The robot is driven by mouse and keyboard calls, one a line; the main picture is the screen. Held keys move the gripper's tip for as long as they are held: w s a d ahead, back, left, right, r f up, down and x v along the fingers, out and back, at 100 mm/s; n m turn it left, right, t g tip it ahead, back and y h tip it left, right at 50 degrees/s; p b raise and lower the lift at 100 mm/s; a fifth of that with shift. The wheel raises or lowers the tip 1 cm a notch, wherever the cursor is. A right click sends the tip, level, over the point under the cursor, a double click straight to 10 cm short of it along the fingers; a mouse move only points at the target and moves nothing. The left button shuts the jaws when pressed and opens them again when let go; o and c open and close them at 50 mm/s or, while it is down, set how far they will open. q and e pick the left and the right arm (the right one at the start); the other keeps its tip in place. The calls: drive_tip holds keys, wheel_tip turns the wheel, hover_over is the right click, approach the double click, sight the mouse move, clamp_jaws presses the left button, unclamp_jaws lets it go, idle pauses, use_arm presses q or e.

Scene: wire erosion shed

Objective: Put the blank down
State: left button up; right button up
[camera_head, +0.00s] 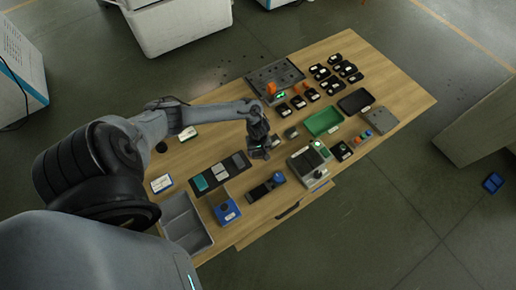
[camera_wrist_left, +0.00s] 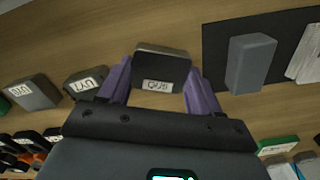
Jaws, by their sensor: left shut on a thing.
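My left gripper (camera_head: 262,150) is over the middle of the wooden table. In the wrist view its two purple fingers (camera_wrist_left: 160,90) are shut on a dark grey block (camera_wrist_left: 162,68) with a white label, the blank. One finger is on each side of it. I cannot tell whether its underside touches the table. In the head view the blank is hard to make out at the gripper. My right gripper is not in view.
A black mat (camera_head: 221,186) with several flat blocks lies left of the gripper; its nearest block is grey (camera_wrist_left: 250,62). Labelled blocks (camera_wrist_left: 85,83) stand close on the other side. A green tray (camera_head: 323,121) and a scale-like device (camera_head: 307,162) lie right. Bare wood surrounds the blank.

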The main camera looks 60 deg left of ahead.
sight(258, 152)
use_arm(q)
drive_tip(key=o, duration=1.5)
drive_tip(key=shift+f, duration=0.1)
drive_tip(key=shift+c, duration=0.2)
wheel_tip(258, 152, up, 11)
drive_tip(key=p, duration=0.4)
drive_tip(key=d+r+m+t, duration=0.2)
drive_tip(key=d+m, duration=0.3)
drive_tip(key=d, duration=0.5)
drive_tip(key=d+r+m+t, duration=0.25)
drive_tip(key=d+m, duration=0.35)
drive_tip(key=d, duration=0.4)
drive_tip(key=s+d+r+m, duration=0.1)
drive_tip(key=s+r+m, duration=0.4)
drive_tip(key=s+r, duration=0.4)
wheel_tip(258, 152, up, 2)
drive_tip(key=shift+s+d+r+m+g, duration=0.1)
drive_tip(key=shift+s+d+m+g, duration=0.25)
drive_tip(key=shift+g, duration=0.1)
